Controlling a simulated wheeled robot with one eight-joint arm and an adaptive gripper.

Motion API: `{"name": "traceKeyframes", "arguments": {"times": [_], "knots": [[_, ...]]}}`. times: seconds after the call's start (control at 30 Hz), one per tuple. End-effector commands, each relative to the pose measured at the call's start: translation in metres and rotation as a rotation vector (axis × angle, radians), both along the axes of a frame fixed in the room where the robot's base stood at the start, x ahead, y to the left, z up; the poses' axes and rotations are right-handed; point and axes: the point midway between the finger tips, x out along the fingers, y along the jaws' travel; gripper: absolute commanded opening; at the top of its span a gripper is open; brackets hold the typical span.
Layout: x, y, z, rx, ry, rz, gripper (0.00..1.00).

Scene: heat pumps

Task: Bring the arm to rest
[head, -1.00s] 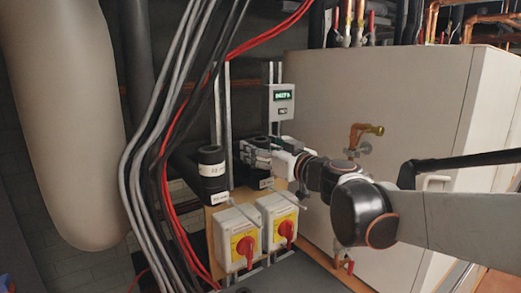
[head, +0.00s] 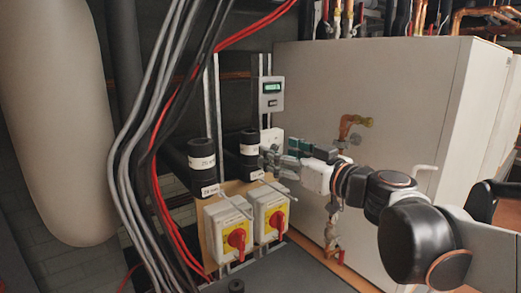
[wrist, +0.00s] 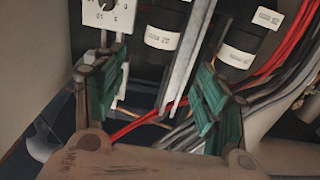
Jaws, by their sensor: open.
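My gripper (head: 276,150) is at the end of my arm, in front of the white cabinet and just right of the right black pipe end (head: 249,140). Its green-padded fingers are spread apart with nothing between them, as the wrist view shows (wrist: 160,95). My arm stretches in from the lower right of the head view, with its dark joints bent. Whether the fingertips touch anything near the pipe cannot be told.
Two red rotary switches on yellow plates (head: 236,239) sit below the labelled black pipes. A grey meter (head: 271,94) is above. Red and grey cables (head: 150,130) hang at left. A copper-coloured valve (head: 352,123) projects from the white cabinet (head: 400,90) behind my arm.

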Motion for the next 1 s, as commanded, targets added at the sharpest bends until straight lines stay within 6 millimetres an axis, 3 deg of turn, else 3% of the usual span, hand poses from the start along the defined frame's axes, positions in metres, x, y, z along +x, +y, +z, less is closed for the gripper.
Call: {"name": "traceKeyframes", "arguments": {"times": [0.43,0.57,0.67,1.0], "knots": [[-0.005,-0.003,-0.001,-0.001,0.001,0.000,0.66],[-0.011,-0.001,-0.018,-0.008,0.025,0.008,0.66],[-0.023,0.003,-0.054,-0.025,0.081,0.022,0.66],[-0.086,0.002,-0.226,-0.123,0.396,0.004,0.66]]}}
